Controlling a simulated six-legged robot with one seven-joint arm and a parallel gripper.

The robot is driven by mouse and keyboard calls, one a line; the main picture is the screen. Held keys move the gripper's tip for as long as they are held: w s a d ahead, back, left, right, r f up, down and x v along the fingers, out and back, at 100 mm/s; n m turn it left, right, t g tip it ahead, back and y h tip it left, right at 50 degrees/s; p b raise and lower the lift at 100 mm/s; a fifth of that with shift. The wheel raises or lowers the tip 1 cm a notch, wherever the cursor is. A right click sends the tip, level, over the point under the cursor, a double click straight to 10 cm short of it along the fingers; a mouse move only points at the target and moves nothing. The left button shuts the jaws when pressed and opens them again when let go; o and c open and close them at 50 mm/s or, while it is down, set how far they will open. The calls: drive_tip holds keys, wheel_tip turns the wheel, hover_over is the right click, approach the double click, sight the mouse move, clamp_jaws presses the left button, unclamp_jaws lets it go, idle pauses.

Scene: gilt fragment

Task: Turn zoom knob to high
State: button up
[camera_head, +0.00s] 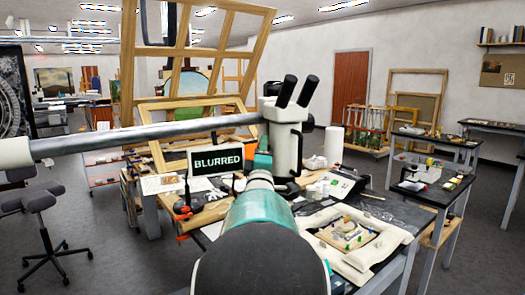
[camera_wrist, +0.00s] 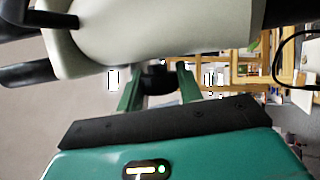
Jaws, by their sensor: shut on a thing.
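The white stereo microscope (camera_head: 286,140) with black eyepieces hangs on a long grey boom (camera_head: 150,138) over the workbench. In the wrist view its pale body (camera_wrist: 160,35) fills the top, lying sideways, with the eyepieces at the left. My gripper (camera_wrist: 158,76) has its two green fingers on either side of a dark round knob (camera_wrist: 157,81) at the microscope's side, and is shut on it. No knob marking can be read. In the head view my arm hides the gripper and the knob. A small black display (camera_head: 216,161) reads "BLURRED".
A padded tray (camera_head: 392,260) holding a gilt fragment (camera_head: 345,234) lies on the bench at the right of my arm. Small jars and tools crowd the bench around the microscope. Wooden frames (camera_head: 190,60) stand behind. Open floor lies to the left, near a stool (camera_head: 45,205).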

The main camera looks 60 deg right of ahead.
drive_tip(key=shift+w+r+m+g+h, duration=0.1)
drive_tip(key=shift+m+g+h, duration=0.2)
drive_tip(key=shift+m+h, duration=0.4)
drive_tip(key=shift+h, duration=0.3)
drive_tip(key=shift+r, duration=0.15)
drive_tip(key=o, duration=1)
drive_tip(key=shift+a, duration=0.1)
drive_tip(key=shift+c, duration=0.2)
drive_tip(key=shift+s+a+f, duration=0.2)
drive_tip(key=shift+a+f, duration=0.1)
drive_tip(key=shift+f, duration=0.2)
drive_tip(key=v, duration=1.2)
drive_tip(key=shift+a+f, duration=0.25)
